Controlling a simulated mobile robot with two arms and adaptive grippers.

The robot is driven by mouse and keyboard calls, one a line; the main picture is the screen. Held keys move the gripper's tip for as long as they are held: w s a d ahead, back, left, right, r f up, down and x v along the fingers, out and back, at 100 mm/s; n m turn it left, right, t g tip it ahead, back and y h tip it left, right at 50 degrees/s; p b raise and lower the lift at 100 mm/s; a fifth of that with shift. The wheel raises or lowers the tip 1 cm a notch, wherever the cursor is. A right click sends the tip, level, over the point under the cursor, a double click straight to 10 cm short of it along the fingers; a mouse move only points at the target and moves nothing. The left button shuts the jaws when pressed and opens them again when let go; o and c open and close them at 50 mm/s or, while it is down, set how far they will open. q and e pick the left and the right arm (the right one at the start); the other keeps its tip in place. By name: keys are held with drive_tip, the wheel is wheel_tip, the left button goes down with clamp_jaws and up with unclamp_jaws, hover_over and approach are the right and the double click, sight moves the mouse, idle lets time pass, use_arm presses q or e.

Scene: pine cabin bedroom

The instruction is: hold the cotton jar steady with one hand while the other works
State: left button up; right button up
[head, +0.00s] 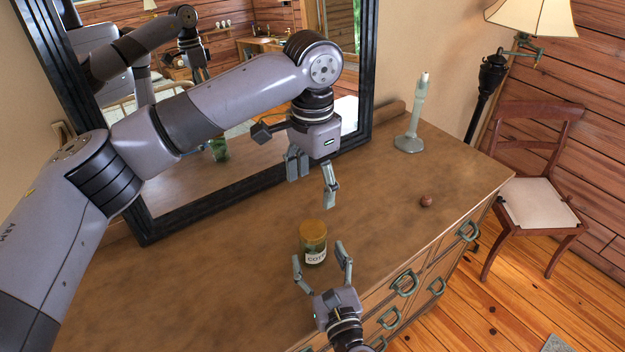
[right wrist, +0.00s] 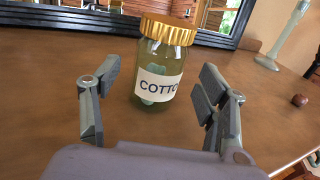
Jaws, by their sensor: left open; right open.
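The cotton jar (head: 312,243) is green glass with a gold lid and a white label. It stands upright on the wooden dresser top (head: 390,207). In the right wrist view the jar (right wrist: 161,65) sits between and beyond the open fingers, with gaps on both sides. My right gripper (head: 322,264) is open at the jar's near side, with its fingers pointing toward the jar. My left gripper (head: 313,188) is open and empty, pointing down above the dresser, behind and higher than the jar. The lid is on the jar.
A black-framed mirror (head: 366,70) stands at the dresser's back. A pale candlestick-like object (head: 411,125) and a small brown ball (head: 426,201) are on the dresser's right part. A chair (head: 540,205) and a lamp (head: 530,17) stand to the right. The dresser top between jar and ball is clear.

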drive_tip(key=v, duration=0.7)
drive_tip(key=shift+s+r, duration=0.1)
drive_tip(key=shift+s, duration=0.05)
